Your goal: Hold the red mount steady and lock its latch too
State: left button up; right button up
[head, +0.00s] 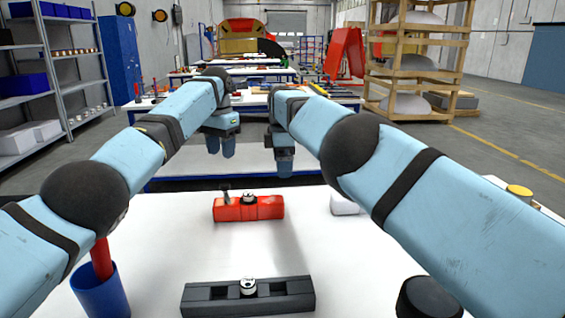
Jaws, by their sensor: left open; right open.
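The red mount (262,208) lies on the white table, a little beyond its middle. It is a red block with a small black and white round part on top and a short dark upright piece, perhaps the latch, near its left end. Whether the latch is locked cannot be told. My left gripper (221,147) is open and empty, above and beyond the mount, slightly to its left. My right gripper (284,164) is open and empty, above and beyond the mount's right end. Neither gripper touches the mount.
A black mount (298,293) lies at the table's near side. A blue cup (100,292) holding a red-handled item stands at left. A white block (344,204) sits right of the red mount. A black round object (428,298) stands at near right. The white table (165,235) is bare between them.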

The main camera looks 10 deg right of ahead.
aim_at(282, 198)
notch_tip(282, 198, down, 14)
jog(key=shift+a+r, duration=0.1)
dwell(0.5)
jog(key=shift+c, duration=0.2)
